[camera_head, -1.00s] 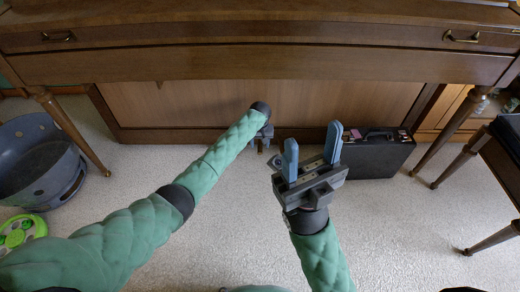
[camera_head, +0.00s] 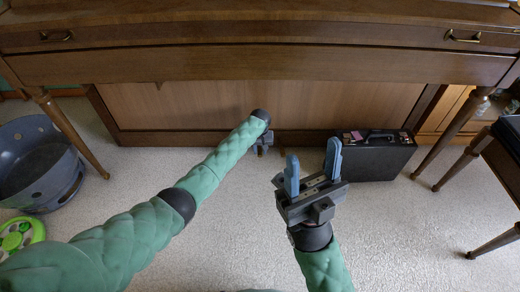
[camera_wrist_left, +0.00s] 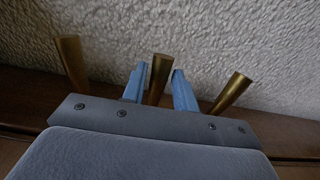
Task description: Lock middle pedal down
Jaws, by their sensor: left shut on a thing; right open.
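Three brass pedals show in the left wrist view: the left-hand one in the picture (camera_wrist_left: 70,62), the middle pedal (camera_wrist_left: 157,82) and the right-hand one (camera_wrist_left: 232,92). My left gripper (camera_wrist_left: 158,72) has its blue fingers on either side of the middle pedal and is shut on it. In the head view my left gripper (camera_head: 262,144) is low at the piano's base, its fingers and the pedals largely hidden by my arm. My right gripper (camera_head: 313,154) is open and empty above the carpet, to the right of my left gripper.
The upright piano (camera_head: 280,66) overhangs the pedals. A black case (camera_head: 372,160) stands right of my right gripper. A grey-blue tub (camera_head: 35,165) and a green toy (camera_head: 18,235) lie at the left. A dark bench (camera_head: 490,160) stands far right. Carpet in front is clear.

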